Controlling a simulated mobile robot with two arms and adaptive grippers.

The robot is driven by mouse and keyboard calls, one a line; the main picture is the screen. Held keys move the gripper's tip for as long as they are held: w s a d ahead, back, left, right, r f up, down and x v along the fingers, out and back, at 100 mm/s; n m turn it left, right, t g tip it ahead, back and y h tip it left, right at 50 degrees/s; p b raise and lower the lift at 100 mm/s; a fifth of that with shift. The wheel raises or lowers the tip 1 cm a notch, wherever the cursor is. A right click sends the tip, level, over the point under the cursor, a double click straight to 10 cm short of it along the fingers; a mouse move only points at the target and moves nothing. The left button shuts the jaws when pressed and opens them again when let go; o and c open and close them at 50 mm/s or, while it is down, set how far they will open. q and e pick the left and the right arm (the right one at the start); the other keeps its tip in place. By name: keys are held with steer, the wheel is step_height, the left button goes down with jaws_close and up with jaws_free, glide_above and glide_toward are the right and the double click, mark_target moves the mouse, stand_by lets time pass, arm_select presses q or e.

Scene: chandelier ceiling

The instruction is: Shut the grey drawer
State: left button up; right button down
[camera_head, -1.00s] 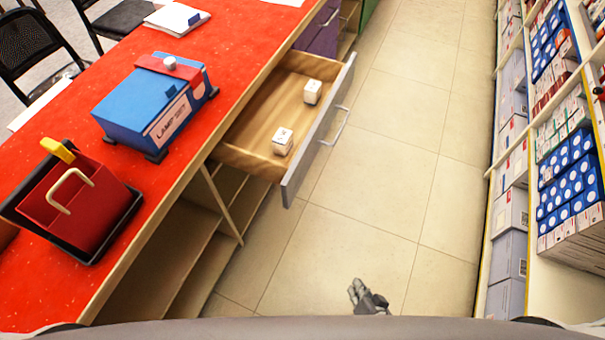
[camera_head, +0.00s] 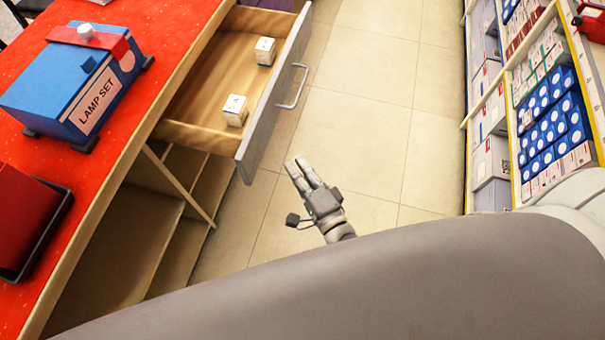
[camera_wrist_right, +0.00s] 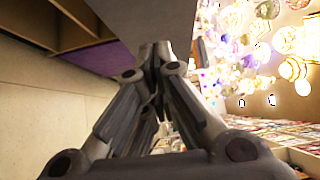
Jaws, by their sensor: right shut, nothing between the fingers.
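The grey drawer (camera_head: 265,118) is pulled out from the counter in the head view, with a metal bar handle (camera_head: 292,87) on its grey front. Two small white boxes, a near one (camera_head: 235,110) and a far one (camera_head: 265,50), lie in its wooden tray. My right gripper (camera_head: 303,168) is shut and empty, below and to the right of the drawer's near front corner, apart from it in the picture. In the right wrist view my right gripper's fingers (camera_wrist_right: 155,55) come together near a large grey surface that I cannot clearly identify. My left gripper is not in view.
The red counter (camera_head: 150,100) carries a blue lamp set box (camera_head: 60,85) and a red box (camera_head: 35,215). Open shelves (camera_head: 110,235) lie under it. A stocked shelf (camera_head: 520,100) stands on the right. The tiled floor (camera_head: 390,120) between is clear.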

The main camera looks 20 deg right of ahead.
glide_toward(263, 133)
steer(key=w+d, duration=0.2)
steer(key=w, duration=0.1)
steer(key=a, duration=0.1)
steer(key=w+a, duration=0.1)
steer(key=a, duration=0.1)
steer(key=shift+w+p, duration=0.2)
steer(key=shift+p, duration=0.1)
